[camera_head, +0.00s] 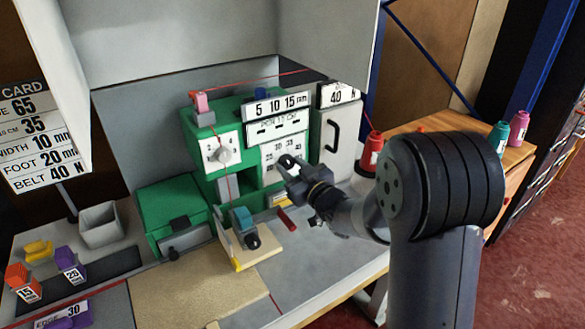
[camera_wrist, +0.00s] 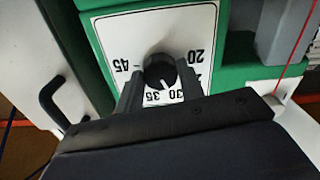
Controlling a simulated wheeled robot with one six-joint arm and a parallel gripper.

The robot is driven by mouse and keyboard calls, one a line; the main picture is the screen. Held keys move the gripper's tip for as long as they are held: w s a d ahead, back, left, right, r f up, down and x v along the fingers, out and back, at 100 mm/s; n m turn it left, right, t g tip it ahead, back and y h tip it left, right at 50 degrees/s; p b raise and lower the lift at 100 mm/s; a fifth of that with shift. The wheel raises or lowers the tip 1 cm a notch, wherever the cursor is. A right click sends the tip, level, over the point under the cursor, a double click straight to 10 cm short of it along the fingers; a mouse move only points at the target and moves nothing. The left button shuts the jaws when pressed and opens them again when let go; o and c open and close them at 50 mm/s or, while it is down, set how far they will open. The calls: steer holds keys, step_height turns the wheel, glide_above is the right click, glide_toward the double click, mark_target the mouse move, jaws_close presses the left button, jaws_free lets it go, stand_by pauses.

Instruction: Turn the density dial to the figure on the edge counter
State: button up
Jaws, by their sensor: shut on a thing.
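The density dial is a black round knob (camera_wrist: 158,68) on a white plate (camera_wrist: 113,30), upside down in the wrist view. Its figures run from 20 to 45, and some are hidden by my finger. The knob's white pointer mark lies near the gap between 30 and 35. My gripper (camera_wrist: 160,86) is shut on the knob, one finger on each side. A label at the bottom left (camera_head: 73,310) reads "EDGE" and 30, partly cut off.
The green machine (camera_head: 160,208) has another dial (camera_head: 223,154) at left and a 5-10-15 mm scale (camera_head: 283,104) on top. A card (camera_head: 35,130) at left lists 65, 35, 10, 20 and 40. A grey cabinet (camera_head: 337,140) with a black handle stands right of the machine.

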steer(key=o, duration=1)
steer(key=shift+s, duration=0.1)
steer(key=b+v, duration=0.1)
steer(key=v, duration=0.9)
steer(key=shift+s+d, duration=0.25)
steer(key=p+x, duration=0.1)
steer(key=x, duration=0.9)
steer(key=shift+w+a, duration=0.3)
steer(key=shift+w, duration=0.1)
